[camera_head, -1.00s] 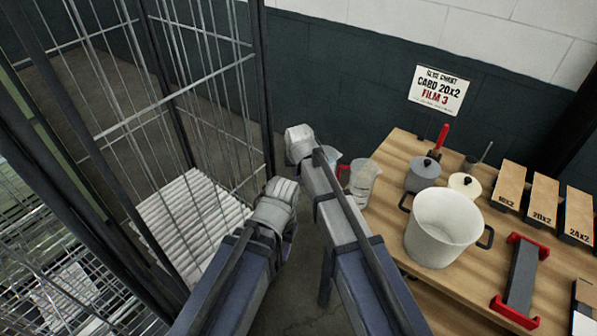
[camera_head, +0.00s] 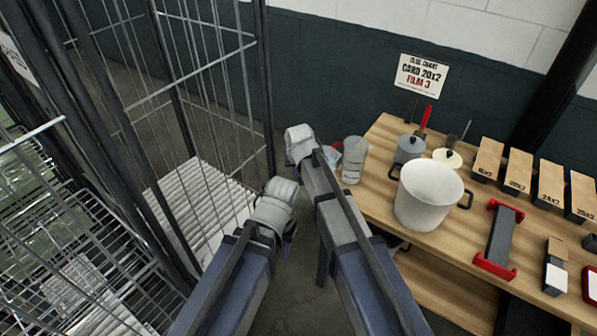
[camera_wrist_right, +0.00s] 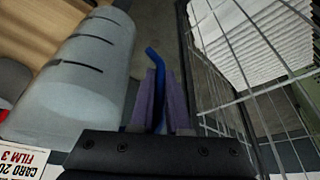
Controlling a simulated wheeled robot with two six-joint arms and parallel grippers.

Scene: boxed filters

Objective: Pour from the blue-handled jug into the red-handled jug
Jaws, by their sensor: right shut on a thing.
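The red-handled jug (camera_head: 354,162) is clear with dark marks and stands upright at the table's left edge. Its red handle shows at its left side. The blue-handled jug (camera_wrist_right: 72,75) fills the left of the right wrist view, translucent with black marks. Its blue handle (camera_wrist_right: 155,65) is between the purple fingers of my right gripper (camera_wrist_right: 160,88), which is shut on it. In the head view my right arm hides most of this jug, beside the table's left edge. My left gripper (camera_head: 288,232) is low at the centre, its fingers mostly hidden; I see nothing held there.
A white pot (camera_head: 428,195) stands on the wooden table (camera_head: 385,135), with lidded pots behind it. A red-ended grey holder (camera_head: 499,238) and brown boxes (camera_head: 518,172) are to the right. A wire cage (camera_head: 205,110) with a white stack is close on the left.

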